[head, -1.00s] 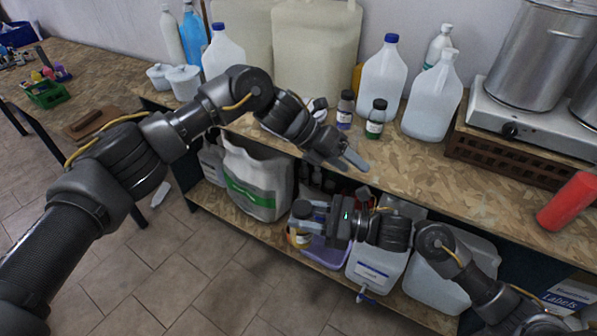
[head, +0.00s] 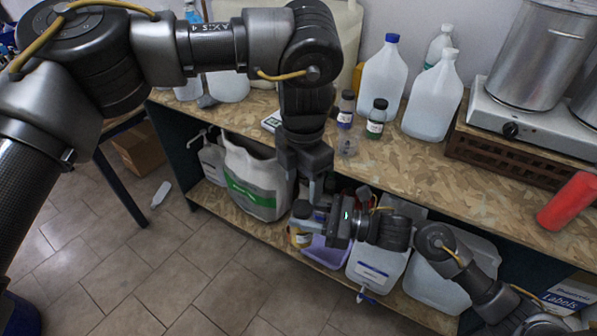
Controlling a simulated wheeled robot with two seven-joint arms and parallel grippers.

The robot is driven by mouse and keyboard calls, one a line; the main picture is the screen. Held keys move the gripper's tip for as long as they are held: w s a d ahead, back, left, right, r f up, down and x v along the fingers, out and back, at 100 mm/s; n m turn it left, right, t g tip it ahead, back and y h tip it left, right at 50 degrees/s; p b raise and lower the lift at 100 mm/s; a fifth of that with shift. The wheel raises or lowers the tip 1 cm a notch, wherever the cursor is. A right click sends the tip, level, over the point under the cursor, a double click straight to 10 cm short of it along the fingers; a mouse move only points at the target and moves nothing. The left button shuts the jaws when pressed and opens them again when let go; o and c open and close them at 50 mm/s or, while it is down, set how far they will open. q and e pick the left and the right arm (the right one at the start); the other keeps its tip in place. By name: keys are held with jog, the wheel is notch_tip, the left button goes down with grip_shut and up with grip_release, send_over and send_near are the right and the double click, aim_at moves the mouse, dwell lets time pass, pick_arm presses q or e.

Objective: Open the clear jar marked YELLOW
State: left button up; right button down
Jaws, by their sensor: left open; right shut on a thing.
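A small clear jar with yellow contents (head: 299,239) and a dark lid (head: 302,208) is held upright in front of the workbench edge. My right gripper (head: 306,225) is shut around its body, reaching in from the right. My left gripper (head: 313,190) is open and points down just above the lid. I cannot tell whether its fingers touch the lid. The lid appears to sit on the jar. The jar's marking is too small to read, and the fingers partly hide its body.
Two small dark-capped jars, one purple (head: 346,110) and one green (head: 376,119), stand on the workbench (head: 420,178). Large white jugs (head: 432,98) stand behind. A red cylinder (head: 570,201) lies at the right.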

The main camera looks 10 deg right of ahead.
aim_at(302, 206)
pick_arm(q)
jog(key=shift+f, duration=3)
jog(key=c, duration=1)
jog(key=n, duration=0.4)
jog(key=shift+a, duration=0.1)
jog(key=shift+w, duration=0.1)
jog(key=o, duration=0.8)
jog(key=shift+o, duration=1.3)
